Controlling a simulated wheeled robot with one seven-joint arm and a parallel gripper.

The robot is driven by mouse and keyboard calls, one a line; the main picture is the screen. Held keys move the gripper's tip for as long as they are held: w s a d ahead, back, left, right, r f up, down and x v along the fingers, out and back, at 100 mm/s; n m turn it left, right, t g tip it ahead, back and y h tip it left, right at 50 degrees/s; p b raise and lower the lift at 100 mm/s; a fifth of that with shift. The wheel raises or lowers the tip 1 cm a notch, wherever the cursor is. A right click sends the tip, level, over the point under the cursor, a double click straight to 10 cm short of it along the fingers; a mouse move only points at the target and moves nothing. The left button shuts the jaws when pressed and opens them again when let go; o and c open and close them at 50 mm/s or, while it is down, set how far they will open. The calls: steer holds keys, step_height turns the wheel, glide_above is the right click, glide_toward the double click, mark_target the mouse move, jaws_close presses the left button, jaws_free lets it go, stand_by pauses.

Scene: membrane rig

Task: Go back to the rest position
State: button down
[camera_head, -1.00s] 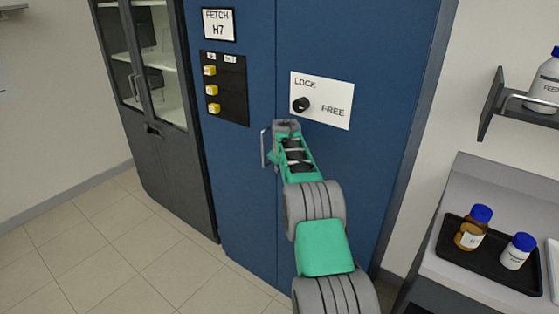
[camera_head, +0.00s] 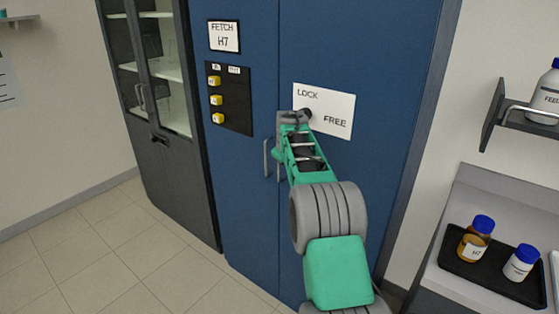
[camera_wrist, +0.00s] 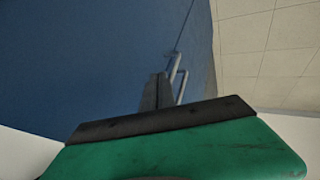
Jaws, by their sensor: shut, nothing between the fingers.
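My gripper (camera_head: 292,116) is at the end of my green and grey arm, in front of the blue cabinet (camera_head: 245,175). In the head view its tip overlaps the lower left of the LOCK/FREE plate (camera_head: 335,103) and partly hides the dark knob (camera_head: 305,114). Whether it touches the knob or door I cannot tell. In the wrist view the shut fingers (camera_wrist: 158,92) point toward the blue door (camera_wrist: 90,70), and no object shows between them. A door handle (camera_wrist: 177,72) appears just beyond the fingers. In the head view the handle (camera_head: 267,158) is left of my gripper.
A panel with yellow buttons (camera_head: 233,100) and a FETCH H7 sign (camera_head: 223,37) are on the left door. A dark glass-fronted cabinet (camera_head: 180,190) stands left. A bench at right holds a black tray (camera_head: 500,281) with two bottles. Tiled floor (camera_head: 120,260) is clear at lower left.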

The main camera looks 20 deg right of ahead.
steer(key=s+a+f+m+g+y, duration=0.1)
steer(key=s+a+f+m+g, duration=0.25)
steer(key=s+f, duration=0.55)
steer(key=s+a+f+m+g+y, duration=0.1)
steer(key=s+a+f+m+g, duration=0.2)
steer(key=s+f, duration=0.6)
steer(key=s+a+r, duration=0.1)
steer(key=s+a, duration=0.3)
steer(key=s, duration=0.4)
steer(key=s+a+r+y, duration=0.1)
steer(key=s+a, duration=0.4)
steer(key=s, duration=0.2)
steer(key=s+a+r, duration=0.1)
steer(key=s+a, duration=0.3)
steer(key=s, duration=0.4)
steer(key=a+r+n+t, duration=0.2)
steer(key=a+r, duration=0.3)
steer(key=r, duration=0.4)
steer(key=shift+w+r+t, duration=0.15)
steer(key=shift+w+t, duration=0.05)
steer(key=shift+t, duration=0.35)
